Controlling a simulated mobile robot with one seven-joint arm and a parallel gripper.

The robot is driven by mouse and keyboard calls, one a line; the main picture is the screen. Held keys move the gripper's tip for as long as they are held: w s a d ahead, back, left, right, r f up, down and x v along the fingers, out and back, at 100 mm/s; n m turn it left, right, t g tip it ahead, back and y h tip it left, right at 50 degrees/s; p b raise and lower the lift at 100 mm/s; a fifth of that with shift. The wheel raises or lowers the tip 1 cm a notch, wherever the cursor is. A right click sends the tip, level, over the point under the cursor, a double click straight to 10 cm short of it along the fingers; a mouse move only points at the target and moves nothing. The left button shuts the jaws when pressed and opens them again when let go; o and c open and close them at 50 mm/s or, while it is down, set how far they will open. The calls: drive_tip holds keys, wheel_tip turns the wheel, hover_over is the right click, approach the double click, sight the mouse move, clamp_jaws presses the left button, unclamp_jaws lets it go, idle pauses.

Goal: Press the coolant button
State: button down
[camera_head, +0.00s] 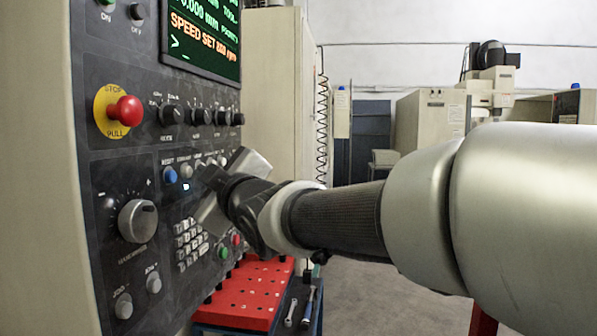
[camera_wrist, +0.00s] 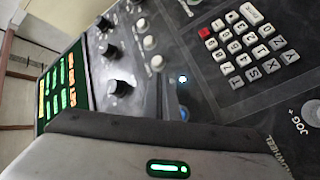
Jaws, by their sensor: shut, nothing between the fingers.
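The control panel (camera_head: 140,240) stands at left, with a row of small buttons beside a blue button (camera_head: 170,174). The label above the pale button (camera_head: 186,170) right of the blue one is too small to read surely; it may be the coolant button. In the wrist view a row of pale round buttons (camera_wrist: 157,63) shows, with a lit white spot (camera_wrist: 182,78) nearby. My gripper (camera_head: 213,182) is close in front of the panel, by this row and above the keypad. It is shut and empty. I cannot tell whether its tips touch anything. The gripper body hides part of the panel.
A red stop button (camera_head: 125,111), several black knobs (camera_head: 171,114) and a large dial (camera_head: 137,221) stick out from the panel. The keypad (camera_head: 188,243) lies below the row. A red cart (camera_head: 250,295) stands under the panel. The floor at right is open.

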drive_tip(key=shift+a+b, duration=0.4)
drive_tip(key=shift+b, duration=0.1)
idle(0.6)
drive_tip(key=shift+d, duration=0.15)
drive_tip(key=shift+d+p, duration=0.45)
drive_tip(key=shift+d, duration=0.2)
drive_tip(key=d+p, duration=0.1)
drive_tip(key=d, duration=0.2)
drive_tip(key=d+p, duration=0.1)
drive_tip(key=d, duration=0.1)
drive_tip(key=shift+s+p, duration=0.25)
drive_tip(key=shift+p, duration=0.1)
idle(0.4)
